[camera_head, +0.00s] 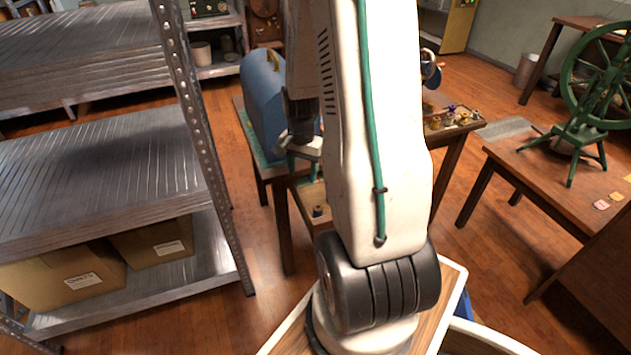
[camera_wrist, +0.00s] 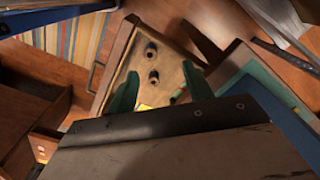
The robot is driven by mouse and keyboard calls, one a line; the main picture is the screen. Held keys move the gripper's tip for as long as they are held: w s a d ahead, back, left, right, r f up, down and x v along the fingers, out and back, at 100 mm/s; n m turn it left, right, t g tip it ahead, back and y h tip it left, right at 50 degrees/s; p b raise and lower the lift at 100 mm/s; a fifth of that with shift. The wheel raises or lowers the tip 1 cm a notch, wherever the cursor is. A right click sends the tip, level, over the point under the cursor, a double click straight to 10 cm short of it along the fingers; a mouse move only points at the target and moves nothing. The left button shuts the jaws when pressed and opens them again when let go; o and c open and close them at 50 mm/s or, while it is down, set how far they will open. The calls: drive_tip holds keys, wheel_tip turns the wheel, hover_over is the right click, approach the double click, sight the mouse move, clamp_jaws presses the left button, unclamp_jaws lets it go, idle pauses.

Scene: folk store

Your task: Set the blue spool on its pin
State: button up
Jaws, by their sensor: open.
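My gripper (camera_head: 303,163) points down beside the blue case in the head view. In the wrist view its two green fingers (camera_wrist: 160,71) are spread apart with nothing held between them. Beyond them is an open wooden drawer (camera_wrist: 122,66) with two small dark upright pieces (camera_wrist: 152,50) inside; I cannot tell whether these are pins or spools. A dark bluish piece (camera_head: 317,211) shows in the drawer in the head view. A small blue-violet spool-like piece (camera_head: 451,107) lies among several others on the table right of my arm. My arm hides much of the table.
The blue case (camera_head: 262,98) stands on the left of the work table. A metal shelf (camera_head: 100,175) with cardboard boxes (camera_head: 62,275) is close on the left. A green spinning wheel (camera_head: 590,90) stands on a table at the right. Floor is free between the tables.

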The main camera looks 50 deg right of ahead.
sight(318, 205)
drive_tip(key=shift+s+d+f+m, duration=0.4)
drive_tip(key=shift+d+f, duration=0.3)
drive_tip(key=shift+f, duration=2.1)
drive_tip(key=shift+s+d+f+m, duration=0.4)
drive_tip(key=shift+d+f, duration=0.3)
drive_tip(key=shift+f, duration=2.15)
drive_tip(key=shift+s+d+f+m, duration=0.3)
drive_tip(key=shift+d+f+m, duration=0.3)
drive_tip(key=shift+f, duration=2.2)
drive_tip(key=shift+d, duration=0.1)
drive_tip(key=c, duration=0.7)
drive_tip(key=shift+o, duration=0.2)
drive_tip(key=shift+r, duration=2.55)
